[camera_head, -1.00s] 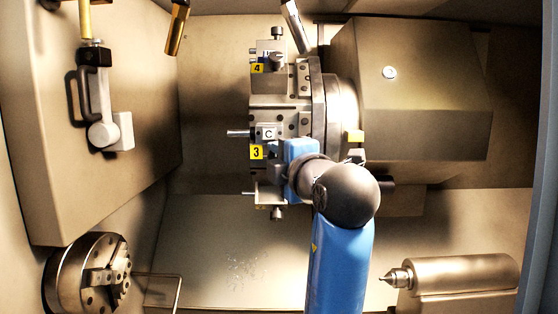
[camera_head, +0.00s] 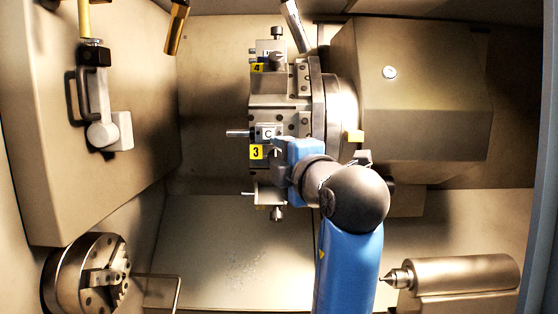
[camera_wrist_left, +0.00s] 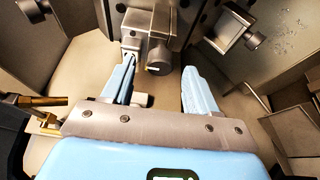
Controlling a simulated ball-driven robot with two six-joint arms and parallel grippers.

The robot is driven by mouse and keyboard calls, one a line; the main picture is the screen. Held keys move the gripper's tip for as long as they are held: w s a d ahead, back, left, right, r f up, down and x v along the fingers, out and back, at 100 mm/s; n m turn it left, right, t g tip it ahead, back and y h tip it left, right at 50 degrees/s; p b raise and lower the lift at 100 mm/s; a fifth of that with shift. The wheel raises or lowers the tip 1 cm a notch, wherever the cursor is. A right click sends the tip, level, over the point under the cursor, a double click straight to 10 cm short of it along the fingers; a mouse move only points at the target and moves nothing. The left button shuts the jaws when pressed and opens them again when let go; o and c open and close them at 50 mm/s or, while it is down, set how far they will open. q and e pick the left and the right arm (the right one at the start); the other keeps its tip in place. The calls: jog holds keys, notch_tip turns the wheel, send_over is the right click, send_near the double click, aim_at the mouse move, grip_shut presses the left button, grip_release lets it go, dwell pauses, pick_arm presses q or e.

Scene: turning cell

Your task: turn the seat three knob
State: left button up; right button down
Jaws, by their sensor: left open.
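The seat three label (camera_head: 256,152) is a yellow plate on the turret's left side, below the tool holder marked C (camera_head: 266,133). My left gripper (camera_head: 279,151) is at this seat, its blue fingers partly covering the holder. In the left wrist view, my left gripper (camera_wrist_left: 159,72) is open, with its two blue fingers apart. A round metal knob (camera_wrist_left: 158,57) on a holder shows between and just beyond the fingertips. The gap between knob and fingers is visible on the right; the left finger is close to the holder. The gripper and wrist largely hide the knob in the head view.
Seat four (camera_head: 258,68) with its holder is above. Another holder with a knob (camera_head: 276,213) is below; a neighbouring knob (camera_wrist_left: 252,39) shows in the wrist view. The turret housing (camera_head: 420,90) is right, the chuck (camera_head: 88,275) lower left, the tailstock (camera_head: 460,272) lower right.

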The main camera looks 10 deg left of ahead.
pick_arm(q)
jog(key=b+v, duration=0.1)
jog(key=v, duration=0.8)
jog(key=shift+s, duration=0.15)
jog(key=shift+d+r, duration=0.1)
